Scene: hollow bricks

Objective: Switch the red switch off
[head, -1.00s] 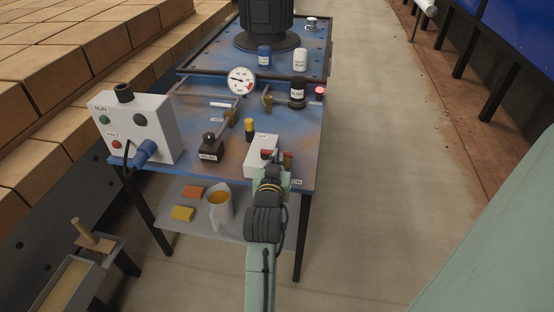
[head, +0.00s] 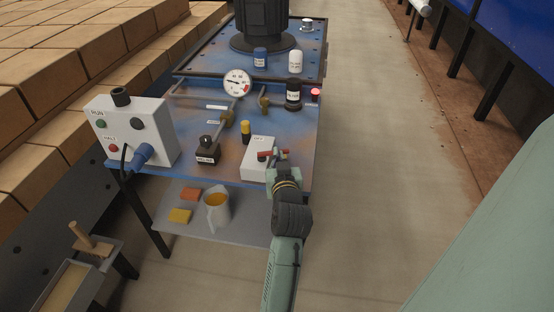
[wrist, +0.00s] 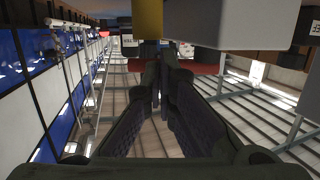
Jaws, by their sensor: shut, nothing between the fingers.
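The red switch is a red lever (head: 264,154) on a white box (head: 256,166) at the front right of the blue table. An OFF label is on the box's far part. My gripper (head: 281,156) is shut and empty at the right side of the box, close to the red lever; I cannot tell whether they touch. In the wrist view, my closed fingers (wrist: 163,92) point toward a red part (wrist: 198,68) under the white box (wrist: 240,20). The fingers partly hide the red part.
A grey control box (head: 130,130) is at the far left. The floor at right is clear.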

